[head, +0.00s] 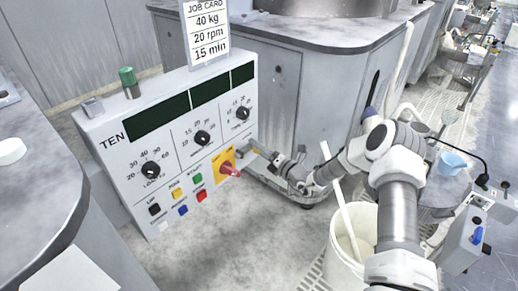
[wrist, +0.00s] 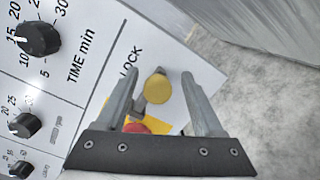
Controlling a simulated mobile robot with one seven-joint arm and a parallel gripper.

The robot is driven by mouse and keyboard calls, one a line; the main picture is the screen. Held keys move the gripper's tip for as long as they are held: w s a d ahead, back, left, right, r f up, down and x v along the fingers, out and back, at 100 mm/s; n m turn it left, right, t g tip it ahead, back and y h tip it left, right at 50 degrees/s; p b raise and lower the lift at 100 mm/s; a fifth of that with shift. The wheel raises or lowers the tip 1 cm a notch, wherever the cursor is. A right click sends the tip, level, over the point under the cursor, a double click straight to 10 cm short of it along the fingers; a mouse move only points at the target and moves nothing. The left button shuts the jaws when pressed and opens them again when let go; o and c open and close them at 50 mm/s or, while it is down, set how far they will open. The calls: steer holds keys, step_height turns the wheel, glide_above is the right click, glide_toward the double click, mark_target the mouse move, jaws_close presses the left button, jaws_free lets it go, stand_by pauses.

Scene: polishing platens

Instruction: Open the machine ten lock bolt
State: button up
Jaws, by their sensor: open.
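The machine ten panel (head: 110,115) is a light grey box marked TEN. In the wrist view, the lock bolt (wrist: 157,88) shows a round brass-yellow knob on a grey stem, beside the word LOCK on the panel face. My gripper (wrist: 158,76) is open, with one finger on each side of the knob in the picture; I cannot tell whether they touch it. In the head view my gripper (head: 252,150) is at the panel's right edge, and the bolt cannot be made out there.
Three black dials (head: 202,137) and several coloured buttons (head: 183,210) are on the panel. A job card (head: 207,32) stands above it. A white bucket (head: 340,255) with a pale stick is on the floor near my arm. Open floor lies before the panel.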

steer(key=p+v, duration=0.4)
steer(key=v, duration=1.3)
steer(key=shift+s+d+r, duration=0.1)
steer(key=shift+s+d, duration=0.05)
steer(key=s+a+r+n+g+h, duration=0.1)
steer(key=s+a+r+n+g, duration=0.2)
steer(key=s+r+n+g, duration=0.55)
steer(key=s+a+r+n+g+h, duration=0.1)
steer(key=s+a+r+n+g, duration=0.4)
steer(key=r+n, duration=0.7)
steer(key=s+d+r+n+t+h, duration=0.3)
steer(key=s+d+r+n+h, duration=0.3)
steer(key=s+n, duration=0.3)
steer(key=s+d+r+n+t+h, duration=0.4)
steer(key=s+d+r+n+h, duration=0.15)
steer(key=s+d+n, duration=0.35)
step_height(320, 180, up, 19)
steer(key=a+p, duration=0.2)
steer(key=p, duration=1.7)
steer(key=shift+w+r+n+p, duration=0.2)
steer(key=shift+w+n+p, duration=0.1)
steer(key=shift+n, duration=0.15)
